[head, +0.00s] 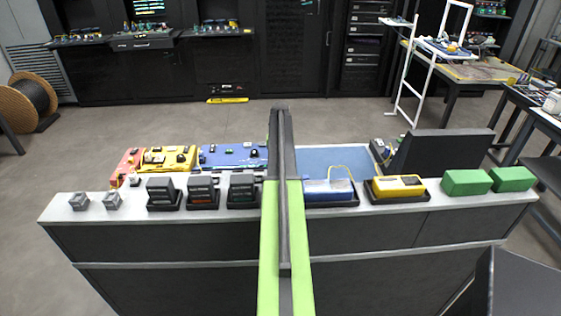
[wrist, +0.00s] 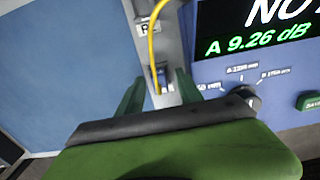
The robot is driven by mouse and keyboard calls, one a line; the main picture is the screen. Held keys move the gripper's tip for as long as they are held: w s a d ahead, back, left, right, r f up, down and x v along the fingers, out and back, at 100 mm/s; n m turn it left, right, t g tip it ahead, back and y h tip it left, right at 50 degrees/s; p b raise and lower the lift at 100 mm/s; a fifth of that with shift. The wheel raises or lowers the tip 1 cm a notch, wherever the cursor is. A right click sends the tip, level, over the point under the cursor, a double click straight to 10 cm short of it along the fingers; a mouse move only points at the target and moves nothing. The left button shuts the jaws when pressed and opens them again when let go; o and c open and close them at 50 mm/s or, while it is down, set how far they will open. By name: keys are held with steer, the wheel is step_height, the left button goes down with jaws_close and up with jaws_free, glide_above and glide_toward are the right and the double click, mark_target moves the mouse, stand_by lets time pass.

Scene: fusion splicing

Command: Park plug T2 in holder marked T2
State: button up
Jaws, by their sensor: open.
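In the wrist view my gripper (wrist: 159,84) is open, with its two dark green fingers apart. In the head view my arm hides the gripper end.
A blue meter panel (wrist: 222,72) with a display reading A 9.26 dB, a knob (wrist: 243,97) and a green button (wrist: 309,102) stands at right. A blue mat (wrist: 60,70) lies at left. Along the bench (head: 60,207) stand black holders, a yellow box (head: 398,186) and green boxes (head: 466,182).

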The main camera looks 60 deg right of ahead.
steer(key=shift+r, duration=0.15)
step_height(320, 180, up, 17)
steer(key=p, duration=1.7)
